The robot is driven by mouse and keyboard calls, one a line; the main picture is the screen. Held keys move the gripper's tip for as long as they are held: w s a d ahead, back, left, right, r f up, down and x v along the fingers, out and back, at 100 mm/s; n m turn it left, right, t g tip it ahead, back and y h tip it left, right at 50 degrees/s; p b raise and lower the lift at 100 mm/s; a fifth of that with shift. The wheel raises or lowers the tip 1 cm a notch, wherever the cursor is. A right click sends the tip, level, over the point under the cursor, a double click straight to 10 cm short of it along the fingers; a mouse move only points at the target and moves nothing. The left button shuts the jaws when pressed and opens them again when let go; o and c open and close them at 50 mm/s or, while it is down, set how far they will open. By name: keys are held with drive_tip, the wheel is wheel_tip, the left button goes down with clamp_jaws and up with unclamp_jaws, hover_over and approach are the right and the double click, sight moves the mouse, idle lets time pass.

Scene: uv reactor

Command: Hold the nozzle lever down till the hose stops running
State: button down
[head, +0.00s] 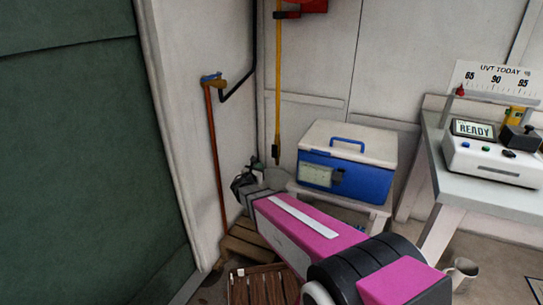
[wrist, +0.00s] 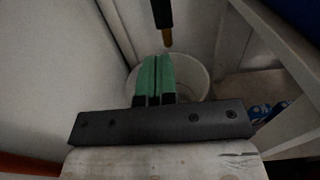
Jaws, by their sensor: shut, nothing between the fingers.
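A yellow hose (head: 278,80) hangs down the wall from a red fitting (head: 306,5) in the head view. Its dark nozzle (head: 276,152) points down at the lower end. In the wrist view the dark nozzle (wrist: 161,12) has a brass tip and hangs above a pale bucket (wrist: 198,72). I cannot make out its lever or any running water. My gripper (wrist: 156,63) has its green fingers shut together with nothing between them, below and apart from the nozzle tip in the picture. In the head view my gripper (head: 250,170) is left of and below the nozzle.
A blue and white cooler (head: 350,185) stands on a low bench (head: 375,212), close right of my gripper. An orange hose (head: 213,150) runs down the wall from a tap (head: 212,80). Wooden slats (head: 245,242) lie below. A table (head: 440,195) with a device reading READY (head: 480,140) stands right.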

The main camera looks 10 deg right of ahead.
sight(274, 151)
drive_tip(key=x, duration=1.4)
drive_tip(key=shift+x, duration=0.85)
drive_tip(key=shift+w+d, duration=0.2)
drive_tip(key=shift+w, duration=0.2)
drive_tip(key=shift+w+d+r, duration=0.1)
drive_tip(key=shift+w+d, duration=0.1)
drive_tip(key=shift+w, duration=0.3)
drive_tip(key=shift+s, duration=0.1)
idle(1.2)
drive_tip(key=v, duration=1.6)
drive_tip(key=shift+s, duration=0.15)
